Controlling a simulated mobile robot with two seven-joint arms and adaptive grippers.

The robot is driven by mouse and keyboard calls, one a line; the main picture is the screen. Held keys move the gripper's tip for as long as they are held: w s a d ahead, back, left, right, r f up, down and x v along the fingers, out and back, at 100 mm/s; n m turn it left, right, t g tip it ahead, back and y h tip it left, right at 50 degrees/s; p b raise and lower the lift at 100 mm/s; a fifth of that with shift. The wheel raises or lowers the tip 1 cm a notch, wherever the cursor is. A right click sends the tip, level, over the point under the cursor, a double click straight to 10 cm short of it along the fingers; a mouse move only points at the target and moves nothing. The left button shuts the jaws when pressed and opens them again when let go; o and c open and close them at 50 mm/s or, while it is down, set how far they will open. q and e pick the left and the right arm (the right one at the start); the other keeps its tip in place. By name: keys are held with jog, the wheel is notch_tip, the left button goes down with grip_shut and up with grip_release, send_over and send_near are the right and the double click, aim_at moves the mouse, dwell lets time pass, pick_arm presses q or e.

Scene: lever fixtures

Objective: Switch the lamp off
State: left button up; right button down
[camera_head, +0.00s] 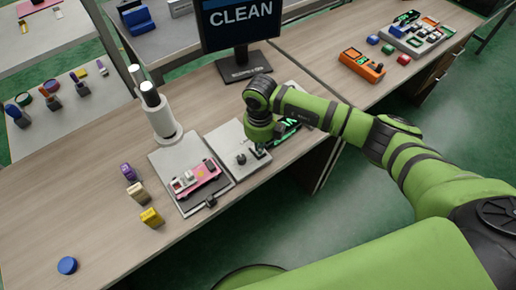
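A white lamp-like post (165,128) with a black band and bright white tips stands upright on the wooden table, left of centre. In front of it is a grey plate (222,186) carrying a pink device (194,180). A small dark lever or knob (210,202) sits at its front edge. A second grey plate (226,133) beside it bears a small dark knob (240,158). My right gripper (260,150) points down over this second plate, just right of the knob. Its fingers are small and partly hidden, so contact and opening are unclear. My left gripper is not in view.
A monitor reading CLEAN (240,22) stands behind. An orange device (361,66) is at right. The table's front-left part is mostly clear.

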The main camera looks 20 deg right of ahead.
jog(key=shift+f, duration=0.2)
jog(key=shift+r, duration=0.1)
jog(key=shift+r+p, duration=2.35)
jog(key=shift+r, duration=1.1)
